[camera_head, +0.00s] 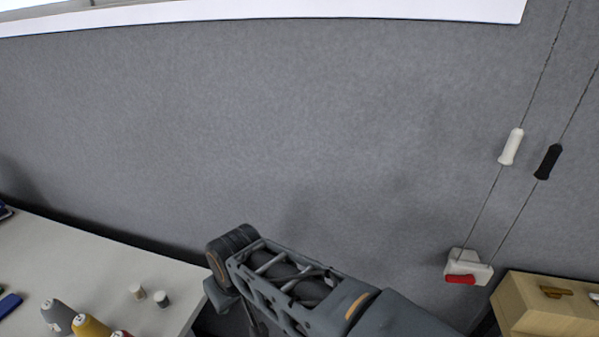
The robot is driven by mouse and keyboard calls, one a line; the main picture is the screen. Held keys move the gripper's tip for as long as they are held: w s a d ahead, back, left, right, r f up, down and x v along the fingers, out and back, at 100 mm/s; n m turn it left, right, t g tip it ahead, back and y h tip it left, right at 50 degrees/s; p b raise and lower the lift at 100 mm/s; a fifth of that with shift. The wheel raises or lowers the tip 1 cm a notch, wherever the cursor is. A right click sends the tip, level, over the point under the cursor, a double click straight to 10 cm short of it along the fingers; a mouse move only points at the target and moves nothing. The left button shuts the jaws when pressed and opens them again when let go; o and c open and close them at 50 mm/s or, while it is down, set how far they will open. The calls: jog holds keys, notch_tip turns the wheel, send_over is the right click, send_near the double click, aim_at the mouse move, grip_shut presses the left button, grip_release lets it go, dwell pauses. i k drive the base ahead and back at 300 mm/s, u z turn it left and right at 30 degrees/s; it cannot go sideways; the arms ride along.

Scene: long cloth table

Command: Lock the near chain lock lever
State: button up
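A chain lock, a small white housing (472,261), is on the grey wall at the lower right. Its red lever (460,279) shows along the front lower edge; I cannot tell whether it is locked. Two thin chains rise from the housing. One carries a white pull (511,147), the other a black pull (548,162). Only this one lock is in view. My arm shows at the bottom middle, left of the lock and apart from it in the picture. My gripper cannot be made out.
A pale table (105,262) at the lower left bears several thread cones and two small spools. A wooden cabinet (545,306) stands at the lower right, close to the lock in the picture. The grey wall (270,120) between is bare, below a white ledge (270,12).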

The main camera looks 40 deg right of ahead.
aim_at(469, 280)
jog(key=u, duration=0.1)
jog(key=k, duration=0.05)
jog(key=z, duration=2.15)
